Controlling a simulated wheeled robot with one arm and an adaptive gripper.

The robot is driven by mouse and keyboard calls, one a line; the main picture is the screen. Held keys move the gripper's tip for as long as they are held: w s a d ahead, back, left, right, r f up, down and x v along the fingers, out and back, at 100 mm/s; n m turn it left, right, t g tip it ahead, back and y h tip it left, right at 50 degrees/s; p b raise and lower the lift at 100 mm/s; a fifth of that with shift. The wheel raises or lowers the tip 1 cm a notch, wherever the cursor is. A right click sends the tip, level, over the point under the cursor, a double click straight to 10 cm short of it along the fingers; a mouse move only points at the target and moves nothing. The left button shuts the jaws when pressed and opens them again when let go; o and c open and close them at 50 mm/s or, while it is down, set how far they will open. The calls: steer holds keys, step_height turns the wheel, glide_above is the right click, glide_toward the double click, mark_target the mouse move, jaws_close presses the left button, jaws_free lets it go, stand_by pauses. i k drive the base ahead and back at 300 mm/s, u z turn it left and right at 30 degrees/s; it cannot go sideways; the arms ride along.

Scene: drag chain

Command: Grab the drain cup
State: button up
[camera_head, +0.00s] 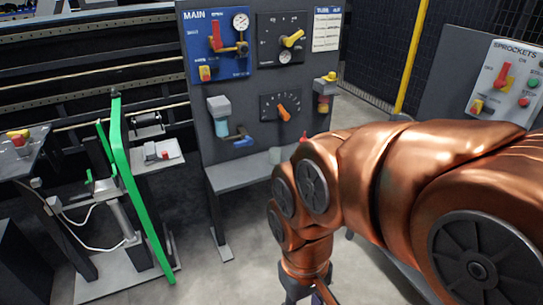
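My gripper (312,297) is only partly in view at the bottom edge, pointing down and well below the cup in the picture. Its fingertips are cut off, so I cannot see whether it is open or shut. No contact with the cup shows.
The panel (255,78) carries levers, a gauge and a blue-grey filter unit (220,112) above the shelf. A small red-tipped part (304,137) is near my arm. A green guard (128,180) stands left. A sprockets panel (508,82) stands right. Floor before the shelf is clear.

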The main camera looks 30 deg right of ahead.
mark_target(275, 156)
steer(key=k, duration=0.4)
steer(key=u, duration=0.7)
steer(key=i, duration=1.5)
steer(key=z, duration=0.65)
